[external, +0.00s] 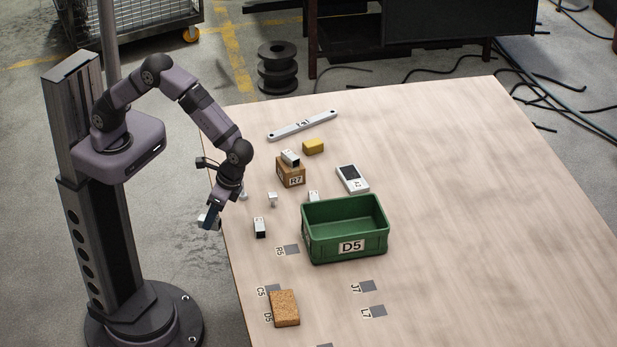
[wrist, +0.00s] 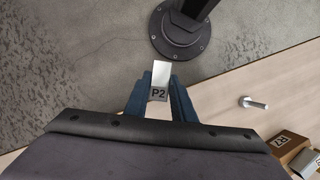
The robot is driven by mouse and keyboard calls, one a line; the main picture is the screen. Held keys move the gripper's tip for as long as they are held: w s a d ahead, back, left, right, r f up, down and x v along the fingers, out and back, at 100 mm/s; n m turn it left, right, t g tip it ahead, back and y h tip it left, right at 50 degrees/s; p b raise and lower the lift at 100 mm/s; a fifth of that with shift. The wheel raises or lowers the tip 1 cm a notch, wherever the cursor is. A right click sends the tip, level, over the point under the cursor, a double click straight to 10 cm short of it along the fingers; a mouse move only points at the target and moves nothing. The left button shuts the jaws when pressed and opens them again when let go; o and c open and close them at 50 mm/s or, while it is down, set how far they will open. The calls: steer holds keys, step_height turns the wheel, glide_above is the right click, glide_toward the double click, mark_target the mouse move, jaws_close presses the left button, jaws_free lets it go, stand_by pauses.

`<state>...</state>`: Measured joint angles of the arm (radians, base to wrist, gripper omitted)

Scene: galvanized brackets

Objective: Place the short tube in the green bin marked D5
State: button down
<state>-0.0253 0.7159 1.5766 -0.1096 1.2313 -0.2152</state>
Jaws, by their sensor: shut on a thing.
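My gripper (external: 211,217) is shut on a short pale-metal piece marked P2, which looks like the short tube (wrist: 160,76). In the wrist view the tube stands out between the two dark blue fingers (wrist: 160,102). In the external view my gripper hangs just off the table's left edge, left of the green bin and apart from it.
A small metal piece (external: 260,228) stands between my gripper and the bin. A brown block marked R7 (external: 291,172) bears another metal piece (external: 290,157). A cork block (external: 284,308) lies in front. The table's right side is clear.

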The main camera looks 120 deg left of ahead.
steer(key=s+d+m+y, duration=0.1)
steer(key=d+m, duration=0.2)
steer(key=d, duration=0.2)
step_height(320, 180, up, 5)
steer(key=m+t+y+b, duration=0.4)
steer(key=m+t+b, duration=0.55)
steer(key=m, duration=1.75)
glide_above(324, 234)
steer(key=s+d+b, duration=0.1)
steer(key=b, duration=0.1)
steer(key=g, duration=0.2)
steer(key=shift+s+d+f+b, duration=0.1)
steer(key=shift+f+b, duration=0.4)
steer(key=shift+f, duration=2)
steer(key=shift+d+f+b, duration=0.1)
steer(key=shift+f+b, duration=0.4)
steer(key=shift+f, duration=1.95)
steer(key=shift+f, duration=0.1)
steer(key=c, duration=1.8)
jaws_free()
steer(key=shift+o, duration=0.2)
